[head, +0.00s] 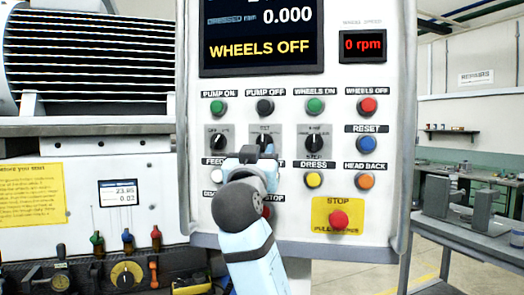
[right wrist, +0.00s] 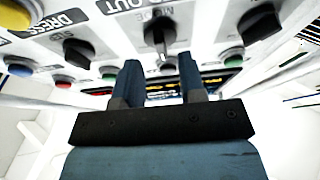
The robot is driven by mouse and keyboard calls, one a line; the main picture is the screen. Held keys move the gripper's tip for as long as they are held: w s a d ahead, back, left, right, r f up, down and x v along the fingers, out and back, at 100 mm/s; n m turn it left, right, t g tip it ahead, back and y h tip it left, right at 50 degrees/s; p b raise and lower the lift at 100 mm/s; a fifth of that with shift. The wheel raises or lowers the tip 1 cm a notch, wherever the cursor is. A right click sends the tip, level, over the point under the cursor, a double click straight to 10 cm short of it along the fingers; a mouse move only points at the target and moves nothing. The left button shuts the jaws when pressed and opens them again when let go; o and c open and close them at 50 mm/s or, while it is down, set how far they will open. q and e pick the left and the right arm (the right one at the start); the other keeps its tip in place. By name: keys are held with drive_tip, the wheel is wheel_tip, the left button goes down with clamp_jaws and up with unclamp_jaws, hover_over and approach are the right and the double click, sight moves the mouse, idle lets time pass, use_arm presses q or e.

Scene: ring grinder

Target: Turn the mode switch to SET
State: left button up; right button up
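The mode switch (head: 265,137) is the middle of three black rotary knobs on the panel, its lower part covered by my right gripper in the head view. In the right wrist view the mode switch (right wrist: 160,36) shows under a MODE label, its pointer lying roughly up and down in the picture. My right gripper (right wrist: 160,76) is open, with the knob ahead of the gap between its fingers and apparently not touched. In the head view the right gripper (head: 262,152) is in front of the panel, just below the knob. My left gripper is in neither view.
Other knobs (head: 219,138) (head: 313,141) sit on both sides. Push buttons stand above and below, with a red STOP button (head: 339,220) lower right. The display (head: 262,35) reads WHEELS OFF. A bench (head: 470,235) stands at the right.

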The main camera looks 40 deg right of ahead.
drive_tip(key=b+v, duration=0.1)
drive_tip(key=v, duration=0.9)
drive_tip(key=shift+s, duration=0.2)
drive_tip(key=shift+w+a+f, duration=0.1)
drive_tip(key=shift+f, duration=0.05)
